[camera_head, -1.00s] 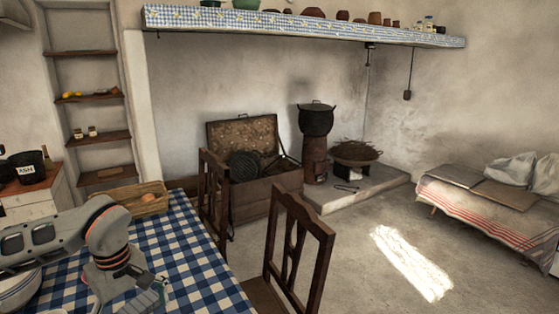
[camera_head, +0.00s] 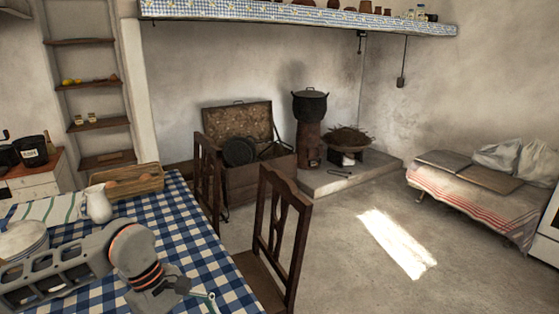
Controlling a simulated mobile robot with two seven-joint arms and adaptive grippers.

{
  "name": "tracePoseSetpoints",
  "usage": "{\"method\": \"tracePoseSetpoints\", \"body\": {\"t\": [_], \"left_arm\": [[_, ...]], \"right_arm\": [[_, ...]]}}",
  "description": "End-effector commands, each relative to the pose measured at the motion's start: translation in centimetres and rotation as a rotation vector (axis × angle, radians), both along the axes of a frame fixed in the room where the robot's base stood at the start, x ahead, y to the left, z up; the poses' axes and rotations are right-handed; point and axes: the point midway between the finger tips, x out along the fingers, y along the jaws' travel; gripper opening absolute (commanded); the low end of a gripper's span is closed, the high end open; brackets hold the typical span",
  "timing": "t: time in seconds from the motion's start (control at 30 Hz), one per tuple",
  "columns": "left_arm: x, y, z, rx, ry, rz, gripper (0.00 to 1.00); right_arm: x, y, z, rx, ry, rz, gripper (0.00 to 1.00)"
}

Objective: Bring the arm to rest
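My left arm comes in from the left, low over the blue-and-white checked tablecloth (camera_head: 195,235). Its gripper (camera_head: 195,294) is near the table's right edge, close to the bottom of the picture, and points to the right. A small pale-teal tip shows at its end, but the finger gap is not clear. I see nothing clearly held. My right gripper is not in view.
A wooden chair (camera_head: 283,235) stands close at the table's right side. Open floor (camera_head: 350,285) lies further right.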

Motion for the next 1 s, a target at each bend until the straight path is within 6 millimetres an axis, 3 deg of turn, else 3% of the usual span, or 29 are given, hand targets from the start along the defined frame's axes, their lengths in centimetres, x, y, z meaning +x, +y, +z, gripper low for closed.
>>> {"method": "tracePoseSetpoints", "body": {"t": [0.1, 0.2, 0.3, 0.47, 0.6, 0.7, 0.83, 0.93, 0.97, 1.0], "left_arm": [[-3.4, -6.9, -0.3, -0.214, 0.139, 0.076, 0.96], [-5.9, -12.6, 1.1, -0.419, 0.297, 0.188, 0.96], [-7.3, -17.1, 3.7, -0.616, 0.482, 0.330, 0.96], [-7.0, -21.1, 8.1, -0.899, 0.833, 0.606, 0.96], [-4.1, -21.2, 10.4, -1.110, 1.180, 0.889, 0.96], [-1.4, -19.5, 10.1, -1.236, 1.447, 1.111, 0.96], [1.8, -15.5, 6.8, -1.371, 1.812, 1.420, 0.96], [2.9, -11.6, 2.0, -1.452, 2.100, 1.671, 0.96], [2.9, -10.4, 0.3, 1.454, -2.158, -1.724, 0.96], [2.7, -8.8, -2.0, 1.352, -2.073, -1.665, 0.96]], "right_arm": [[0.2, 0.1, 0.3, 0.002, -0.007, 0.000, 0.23], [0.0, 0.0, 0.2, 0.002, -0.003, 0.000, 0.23], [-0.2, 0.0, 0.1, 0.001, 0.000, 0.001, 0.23], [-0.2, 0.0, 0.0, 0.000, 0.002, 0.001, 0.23], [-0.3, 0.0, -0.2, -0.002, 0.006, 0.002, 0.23], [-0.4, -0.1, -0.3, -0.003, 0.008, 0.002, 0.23], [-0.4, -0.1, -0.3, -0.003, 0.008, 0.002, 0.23], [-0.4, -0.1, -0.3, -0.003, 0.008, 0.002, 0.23], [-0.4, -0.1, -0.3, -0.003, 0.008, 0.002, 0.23], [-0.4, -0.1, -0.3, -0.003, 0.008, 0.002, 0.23]]}}
